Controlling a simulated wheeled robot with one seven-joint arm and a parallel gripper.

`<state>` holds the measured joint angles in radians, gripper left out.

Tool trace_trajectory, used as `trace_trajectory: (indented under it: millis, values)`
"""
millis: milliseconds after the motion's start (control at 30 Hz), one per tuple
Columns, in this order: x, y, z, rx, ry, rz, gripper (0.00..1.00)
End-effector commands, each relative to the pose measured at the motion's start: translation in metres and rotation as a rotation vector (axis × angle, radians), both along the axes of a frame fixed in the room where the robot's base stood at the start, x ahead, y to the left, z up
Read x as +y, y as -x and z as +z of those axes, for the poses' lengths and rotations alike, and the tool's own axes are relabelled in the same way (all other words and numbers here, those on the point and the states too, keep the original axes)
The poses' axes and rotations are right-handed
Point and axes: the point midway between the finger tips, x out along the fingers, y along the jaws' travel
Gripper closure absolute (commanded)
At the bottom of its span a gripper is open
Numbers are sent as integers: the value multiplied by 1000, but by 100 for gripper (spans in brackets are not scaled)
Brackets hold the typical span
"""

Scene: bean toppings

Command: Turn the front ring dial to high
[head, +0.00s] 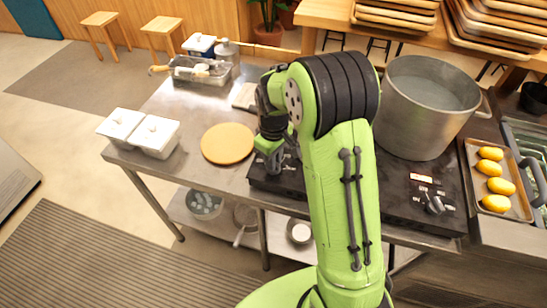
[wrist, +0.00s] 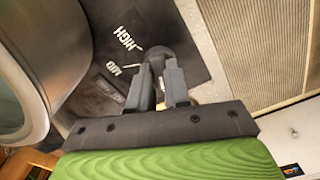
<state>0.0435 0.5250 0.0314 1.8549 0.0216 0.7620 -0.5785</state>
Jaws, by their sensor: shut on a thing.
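The black dial (wrist: 155,50) sits on a dark panel with white HIGH and MID markings, seen in the wrist view. My gripper (wrist: 159,68) has its two grey fingers on either side of the dial, shut on it. The HIGH marking (wrist: 125,38) lies just left of the dial and MID (wrist: 113,67) lies lower left. I cannot tell exactly where the dial points. In the head view my gripper (head: 270,158) is low over the left cooktop (head: 262,181), and my arm hides most of that cooktop and the dial.
A large metal pot (head: 418,115) stands on the right cooktop, which has its own dial (head: 434,204). A round wooden board (head: 227,144) and white containers (head: 140,130) lie to the left.

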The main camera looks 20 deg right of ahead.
Motion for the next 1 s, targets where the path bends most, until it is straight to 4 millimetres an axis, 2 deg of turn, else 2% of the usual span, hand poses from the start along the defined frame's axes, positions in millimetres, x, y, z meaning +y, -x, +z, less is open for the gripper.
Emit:
trace_trajectory:
  millis: [367, 1000]
  values:
    - [0, 0, 1, -1, 0, -137, 100]
    - [0, 0, 1, -2, 0, -727, 100]
